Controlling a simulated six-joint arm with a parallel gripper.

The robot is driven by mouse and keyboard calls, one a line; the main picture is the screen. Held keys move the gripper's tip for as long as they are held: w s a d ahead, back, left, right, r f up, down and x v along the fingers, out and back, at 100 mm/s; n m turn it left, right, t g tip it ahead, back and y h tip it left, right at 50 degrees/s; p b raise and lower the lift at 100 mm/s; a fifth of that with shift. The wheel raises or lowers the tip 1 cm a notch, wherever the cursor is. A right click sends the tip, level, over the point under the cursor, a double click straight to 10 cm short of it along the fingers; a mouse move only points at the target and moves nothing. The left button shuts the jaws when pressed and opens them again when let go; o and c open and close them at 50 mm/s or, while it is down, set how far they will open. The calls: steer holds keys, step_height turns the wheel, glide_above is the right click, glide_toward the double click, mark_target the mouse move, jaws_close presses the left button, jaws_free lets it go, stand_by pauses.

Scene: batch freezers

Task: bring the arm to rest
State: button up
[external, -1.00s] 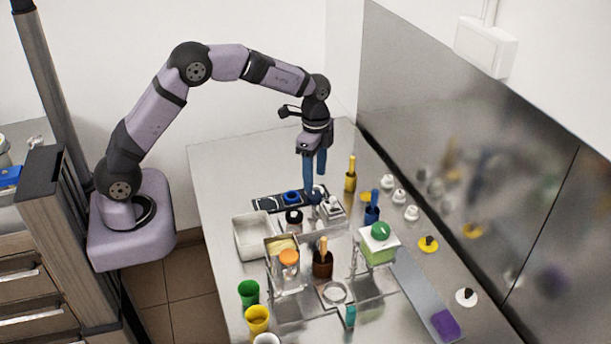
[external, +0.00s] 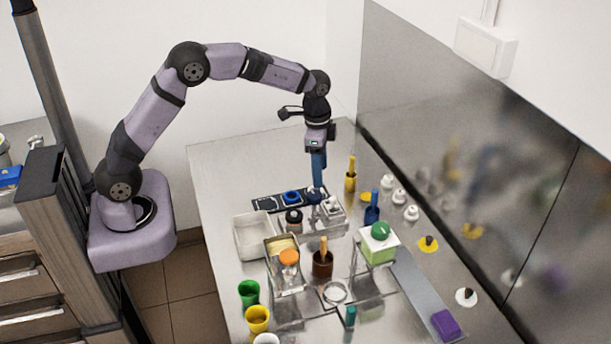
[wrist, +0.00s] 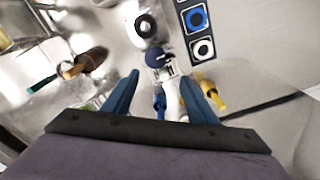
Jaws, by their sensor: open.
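My gripper (external: 318,170) points straight down over the far part of the steel table (external: 225,160), just above the small items at the end of the black strip. In the wrist view its two blue fingers (wrist: 165,92) are spread apart. Between and beyond them show a white item and a dark blue round-topped item (wrist: 157,58). Both look below the fingers, and I see nothing gripped. In the external view one finger hides the other, and the exact gap to the items is hard to tell.
A yellow handled item (external: 350,176) stands close right of my gripper. A black strip with a blue ring (external: 291,197) lies below left. A white tray (external: 252,250), cups and a green-topped box (external: 378,250) fill the front. The table's far left is clear.

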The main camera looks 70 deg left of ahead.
steer(key=s+f+n, duration=0.1)
steer(key=f, duration=0.1)
steer(key=s+f+n, duration=0.1)
steer(key=s+f, duration=0.1)
steer(key=s+f+n+g, duration=0.1)
steer(key=s+f+n, duration=0.1)
steer(key=shift+s+d, duration=0.25)
steer(key=shift+d, duration=0.05)
steer(key=s+d+n+g, duration=0.1)
steer(key=s+d, duration=0.1)
steer(key=s, duration=0.9)
steer(key=s+d+n+g, duration=0.1)
steer(key=s+d+n, duration=0.1)
steer(key=s, duration=0.8)
steer(key=shift+s+d+r+m+t, duration=0.2)
steer(key=shift+r+t, duration=0.15)
steer(key=shift+r, duration=0.3)
steer(key=shift+s+d+r+m+t, duration=0.2)
steer(key=shift+r+t, duration=0.2)
steer(key=shift+r, duration=0.25)
steer(key=shift+s+d+r+m+t, duration=0.1)
steer(key=shift+d+r+m+t, duration=0.2)
steer(key=shift+r, duration=0.35)
